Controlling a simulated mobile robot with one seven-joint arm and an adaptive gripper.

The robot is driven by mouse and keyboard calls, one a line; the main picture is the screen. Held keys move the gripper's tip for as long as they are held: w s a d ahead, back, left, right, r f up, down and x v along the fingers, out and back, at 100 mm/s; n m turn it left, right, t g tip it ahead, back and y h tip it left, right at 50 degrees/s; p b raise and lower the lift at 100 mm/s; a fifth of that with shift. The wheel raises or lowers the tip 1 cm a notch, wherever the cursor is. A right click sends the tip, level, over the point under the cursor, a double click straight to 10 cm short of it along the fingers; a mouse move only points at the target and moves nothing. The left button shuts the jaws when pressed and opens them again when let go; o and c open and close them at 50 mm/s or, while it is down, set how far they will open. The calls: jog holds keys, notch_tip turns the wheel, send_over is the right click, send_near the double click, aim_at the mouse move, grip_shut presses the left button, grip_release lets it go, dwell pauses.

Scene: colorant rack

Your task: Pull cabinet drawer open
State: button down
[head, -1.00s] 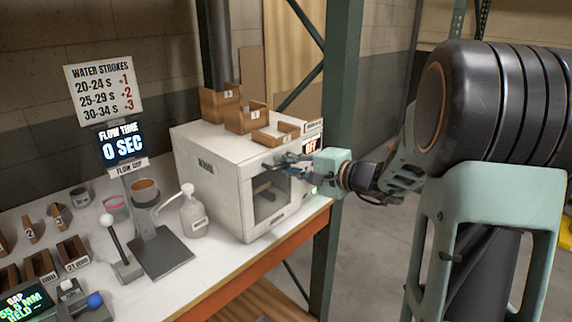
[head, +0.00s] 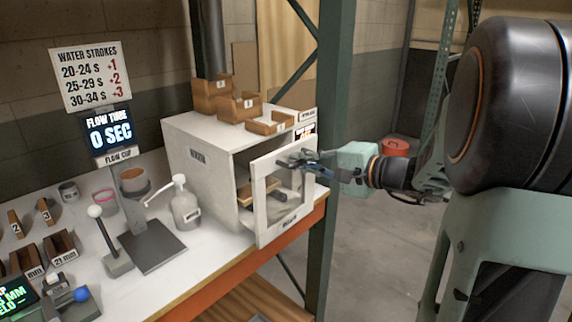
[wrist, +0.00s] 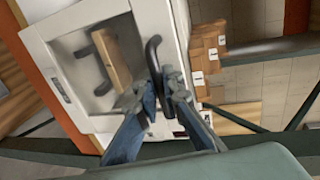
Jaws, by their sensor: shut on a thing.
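The white cabinet (head: 197,175) stands on the bench. Its windowed white front (head: 262,215) is partly out from the body, with a dark gap along its top and left side. It also shows in the wrist view (wrist: 72,85). My gripper (head: 297,160) is at the upper part of this front, shut on its dark curved handle (wrist: 152,52). In the wrist view my gripper (wrist: 157,92) has its fingers close together at the handle's lower end. A wooden piece (wrist: 111,58) with dark bars shows through the window.
Wooden boxes (head: 239,106) sit on the cabinet's top. A green rack post (head: 333,130) rises close behind the cabinet's right side. The floor at right is open, with a red bucket (head: 395,147).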

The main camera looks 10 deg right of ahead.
jog(key=f+b+v, duration=0.2)
jog(key=b+v, duration=0.2)
jog(key=v, duration=0.9)
jog(key=shift+s+d+f, duration=0.2)
jog(key=shift+s+f, duration=0.05)
jog(key=shift+f, duration=0.1)
jog(key=c, duration=2.1)
grip_release()
jog(key=v, duration=1.2)
